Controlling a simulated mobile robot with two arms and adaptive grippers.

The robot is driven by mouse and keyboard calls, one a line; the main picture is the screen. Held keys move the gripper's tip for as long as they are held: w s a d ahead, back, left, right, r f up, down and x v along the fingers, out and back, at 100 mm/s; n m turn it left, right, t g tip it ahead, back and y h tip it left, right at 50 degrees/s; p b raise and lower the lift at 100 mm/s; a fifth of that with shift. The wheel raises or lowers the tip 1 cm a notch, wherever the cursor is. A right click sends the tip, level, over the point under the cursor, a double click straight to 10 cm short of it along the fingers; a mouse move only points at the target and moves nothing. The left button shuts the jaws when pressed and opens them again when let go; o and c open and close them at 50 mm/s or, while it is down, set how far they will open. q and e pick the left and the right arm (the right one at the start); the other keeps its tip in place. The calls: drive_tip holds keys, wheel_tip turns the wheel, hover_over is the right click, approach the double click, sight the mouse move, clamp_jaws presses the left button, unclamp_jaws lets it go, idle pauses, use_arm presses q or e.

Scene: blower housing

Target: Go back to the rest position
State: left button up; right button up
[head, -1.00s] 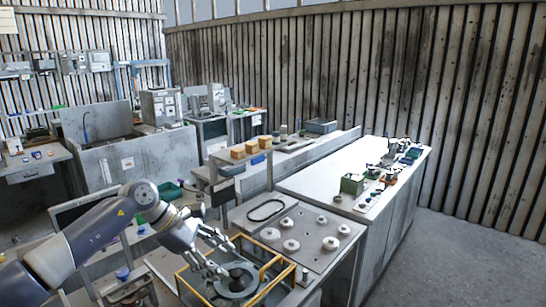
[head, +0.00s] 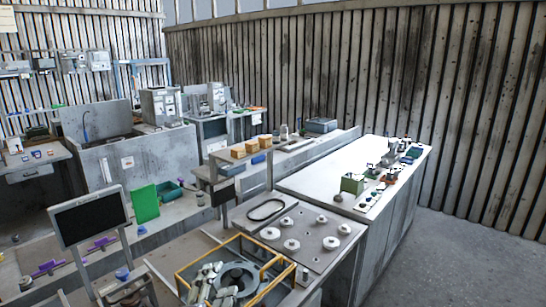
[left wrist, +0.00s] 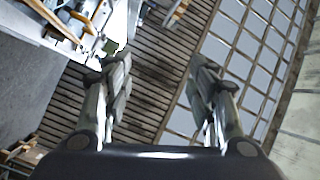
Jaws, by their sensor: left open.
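My left gripper (head: 212,281) shows at the bottom of the head view, in front of the yellow-framed box (head: 205,254). A grey ring-shaped housing (head: 243,271) lies in that box, partly hidden by the gripper. In the left wrist view, the fingers of my left gripper (left wrist: 161,72) are spread wide apart with nothing between them. The wall and windows show beyond them. My right gripper is in neither view.
Right of the box, a plate with several round white parts (head: 292,244) and a black oval ring (head: 266,210) lies on the bench. A monitor (head: 90,217) stands at the left. A white table (head: 318,178) holds small devices. Grey floor (head: 450,250) is clear at the right.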

use_arm(q)
drive_tip(key=s+a+f+n+g+y, duration=0.3)
drive_tip(key=s+a+f+n+g, duration=0.15)
drive_tip(key=s+f+n, duration=0.35)
drive_tip(key=s+a+f+n+g, duration=0.25)
drive_tip(key=s+f+g, duration=0.35)
drive_tip(key=s, duration=0.6)
drive_tip(key=s+a+f+n+g, duration=0.1)
drive_tip(key=s+f+n+g, duration=0.25)
drive_tip(key=s+f, duration=0.6)
wheel_tip(320, 180, down, 29)
drive_tip(key=s+m+g+b, duration=0.1)
drive_tip(key=s+b, duration=0.2)
drive_tip(key=b, duration=0.4)
drive_tip(key=s+a+f+b, duration=0.1)
drive_tip(key=s+f+b, duration=0.2)
drive_tip(key=s+f, duration=0.5)
drive_tip(key=s+a+f+g+b, duration=0.1)
drive_tip(key=s+a+f+b, duration=0.1)
drive_tip(key=s+f, duration=0.7)
wheel_tip(320, 180, down, 7)
drive_tip(key=shift+s+f+b, duration=0.15)
drive_tip(key=shift+f+b, duration=0.05)
drive_tip(key=shift+b, duration=0.65)
